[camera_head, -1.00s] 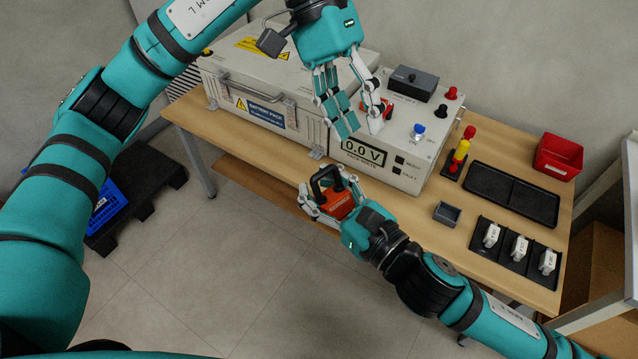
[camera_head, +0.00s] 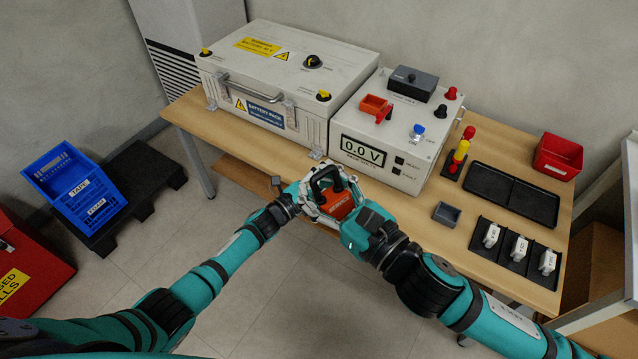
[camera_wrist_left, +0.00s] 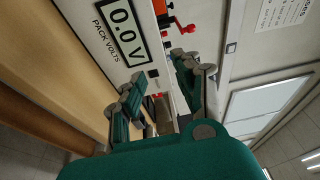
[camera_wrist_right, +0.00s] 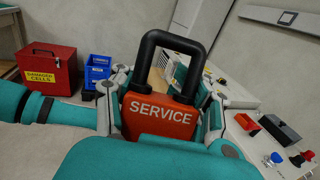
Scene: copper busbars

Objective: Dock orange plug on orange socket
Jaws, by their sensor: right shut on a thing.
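The orange plug (camera_head: 341,206), marked SERVICE with a black loop handle, is held upright in front of the table's edge. My right gripper (camera_head: 334,201) is shut on it; the right wrist view shows the plug (camera_wrist_right: 160,118) between its fingers. My left gripper (camera_head: 304,197) is close beside the plug's left side, partly hidden; whether it touches the plug is unclear. In the left wrist view its fingers (camera_wrist_left: 160,95) stand apart. The orange socket (camera_head: 375,106), with a red lever (camera_head: 384,116), sits on top of the white meter box (camera_head: 400,152), clear of both grippers.
The battery case (camera_head: 285,75) stands left of the meter box. A dark grey block (camera_head: 413,83), a blue knob (camera_head: 417,130) and small posts surround the socket.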

